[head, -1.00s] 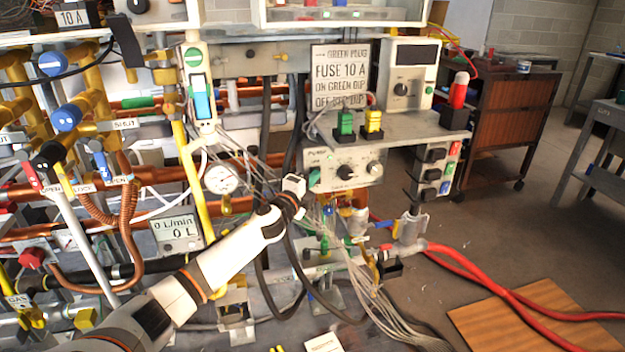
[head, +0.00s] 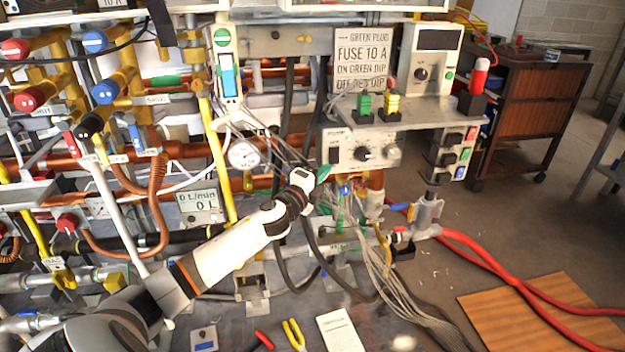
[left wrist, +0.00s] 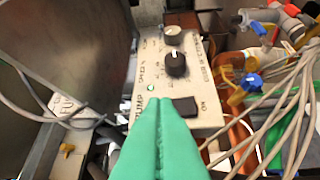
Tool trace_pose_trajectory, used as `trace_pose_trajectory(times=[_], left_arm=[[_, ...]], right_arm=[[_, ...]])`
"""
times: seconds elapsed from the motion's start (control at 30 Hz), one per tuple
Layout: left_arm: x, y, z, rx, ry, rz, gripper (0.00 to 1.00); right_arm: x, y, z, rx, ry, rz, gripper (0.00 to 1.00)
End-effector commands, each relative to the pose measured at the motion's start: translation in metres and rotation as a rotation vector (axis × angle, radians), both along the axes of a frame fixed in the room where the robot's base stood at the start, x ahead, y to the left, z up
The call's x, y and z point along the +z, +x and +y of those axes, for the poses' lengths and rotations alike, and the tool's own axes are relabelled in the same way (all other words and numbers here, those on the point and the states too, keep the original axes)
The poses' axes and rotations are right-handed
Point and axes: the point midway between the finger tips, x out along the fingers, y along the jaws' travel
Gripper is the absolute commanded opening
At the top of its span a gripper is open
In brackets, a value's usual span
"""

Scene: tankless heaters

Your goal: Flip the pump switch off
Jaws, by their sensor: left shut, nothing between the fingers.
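The pump panel (head: 385,150) is a cream box front with a black knob, under a grey shelf. In the left wrist view the panel (left wrist: 143,67) shows the word PUMP, two knobs, a small green round lamp (left wrist: 151,88) and a black rocker switch (left wrist: 186,106) marked ON. I cannot tell which way the rocker is tipped. My left gripper (head: 323,173) is at the panel's lower left; its green fingers (left wrist: 161,104) are shut and empty. In the wrist view their tips appear just left of the switch; contact is unclear. My right gripper is not in view.
Grey cables (left wrist: 290,100) hang close to the panel's lower side. Pipes and coloured valves fill the left. A fuse sign (head: 362,55), green plug (head: 364,104) and yellow plug (head: 391,104) are above the panel. Red hoses (head: 500,270) run across the floor at right.

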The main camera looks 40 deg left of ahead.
Motion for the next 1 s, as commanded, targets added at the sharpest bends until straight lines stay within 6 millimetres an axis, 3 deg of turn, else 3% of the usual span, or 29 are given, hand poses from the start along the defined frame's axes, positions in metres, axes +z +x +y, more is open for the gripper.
trace_pose_trajectory(times=[0.1, 0.33, 1.0], left_arm=[[0.001, -0.021, -0.002, -0.002, 0.000, 0.002, 0.00], [0.003, -0.042, -0.003, -0.001, 0.000, 0.001, 0.00], [0.004, -0.046, -0.003, 0.000, -0.001, 0.000, 0.00]], right_arm=[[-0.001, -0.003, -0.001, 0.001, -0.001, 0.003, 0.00], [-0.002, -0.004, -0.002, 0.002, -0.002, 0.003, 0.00], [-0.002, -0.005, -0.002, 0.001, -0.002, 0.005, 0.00]])
